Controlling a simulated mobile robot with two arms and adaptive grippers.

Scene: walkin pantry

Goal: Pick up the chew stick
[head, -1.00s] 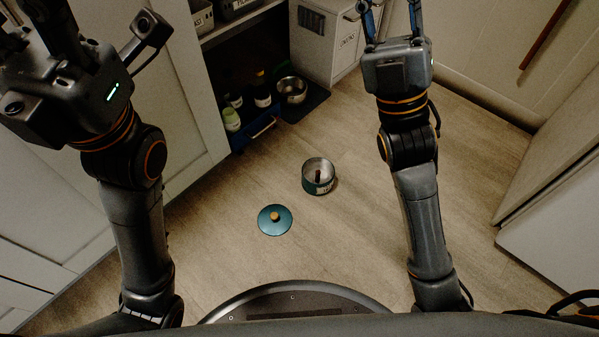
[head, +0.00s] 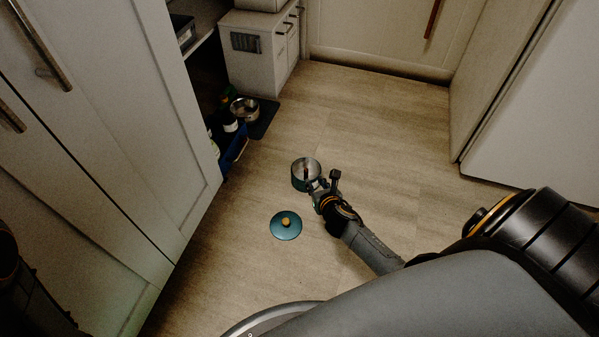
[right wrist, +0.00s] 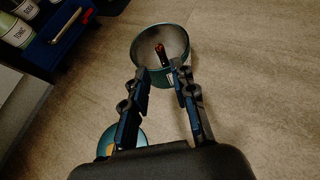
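The chew stick (right wrist: 161,50) is a small reddish-brown stick inside a round teal canister (right wrist: 138,52) with a pale interior. In the head view the canister (head: 296,183) stands upright on the floor without its lid, and the stick is a small dark mark inside it. My right gripper (right wrist: 160,70) is open, with its two fingers apart at the canister's near rim and the stick beyond and between them. In the head view my right gripper (head: 317,186) is at the canister's lower right side. My left gripper is out of view; only dark parts of my left arm show at the lower left.
The teal lid with a tan knob (head: 286,225) lies on the floor near the canister. A metal bowl (head: 245,108) sits on a dark mat near a blue crate (head: 234,150) with bottles. Cabinets line the left side. The floor right of the canister is clear.

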